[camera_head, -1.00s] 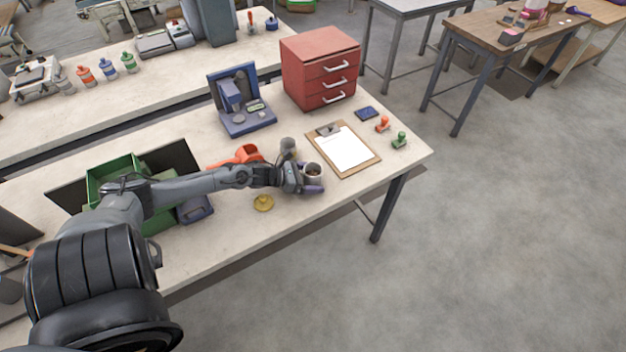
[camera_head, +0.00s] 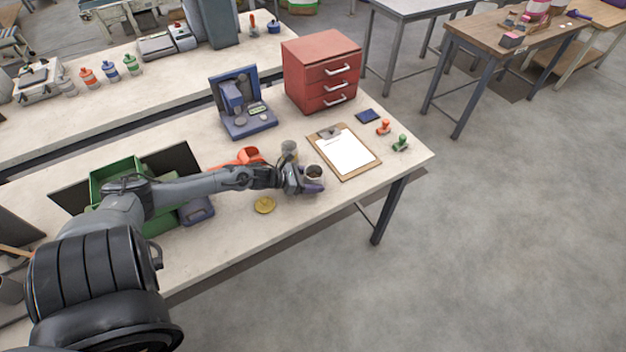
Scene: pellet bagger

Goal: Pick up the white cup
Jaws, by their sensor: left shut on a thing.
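The white cup (camera_head: 313,173) stands upright near the front of the workbench, left of the clipboard, with a dark inside showing from above. My left gripper (camera_head: 309,181) is at the cup, with its fingers around it and shut on it. The fingers hide the cup's lower part, so I cannot tell whether its base touches the bench. My right gripper is not in the view.
A grey cup-like container (camera_head: 289,150) stands just behind the gripper. An orange scoop (camera_head: 248,155) and a yellow disc-shaped item (camera_head: 265,205) lie nearby. The clipboard (camera_head: 345,152) is close on the right. A red drawer cabinet (camera_head: 318,75) and blue device (camera_head: 240,103) stand behind.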

